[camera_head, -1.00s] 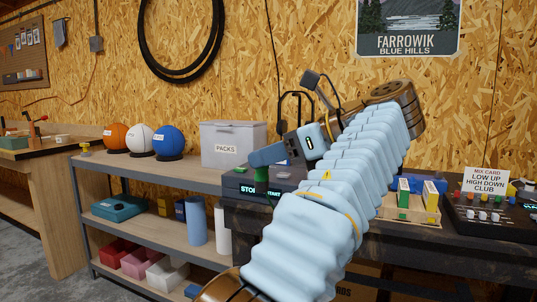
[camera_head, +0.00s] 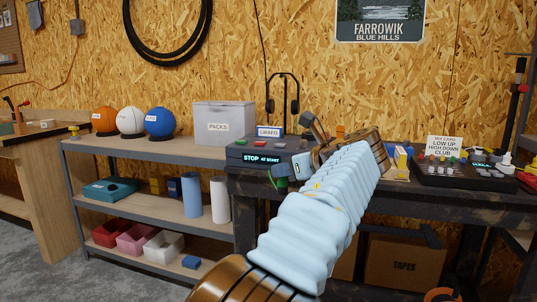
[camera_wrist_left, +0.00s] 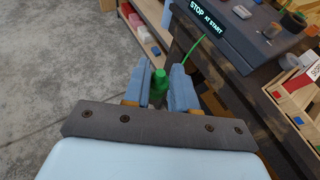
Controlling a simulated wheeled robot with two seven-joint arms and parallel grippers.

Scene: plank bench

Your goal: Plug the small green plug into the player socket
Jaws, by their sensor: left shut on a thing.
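The small green plug (camera_wrist_left: 159,84) is between the fingers of my left gripper (camera_wrist_left: 160,94), which is shut on it in the left wrist view. In the head view, the left gripper (camera_head: 281,178) is in front of the player's lower edge, with a bit of green at its tip. The player (camera_head: 255,155) is a dark box on the bench with a lit display reading "STOP AT START"; the display also shows in the left wrist view (camera_wrist_left: 207,16). A thin green cable (camera_wrist_left: 194,48) rises beside the right finger. I cannot make out the socket. My right gripper is not in view.
Headphones on a stand (camera_head: 283,92) are behind the player. A mixer (camera_head: 465,173) with a card stands to the right. A shelf (camera_head: 150,154) at left bears balls and a PACKS box (camera_head: 224,120). The floor (camera_wrist_left: 60,70) below the left gripper is clear.

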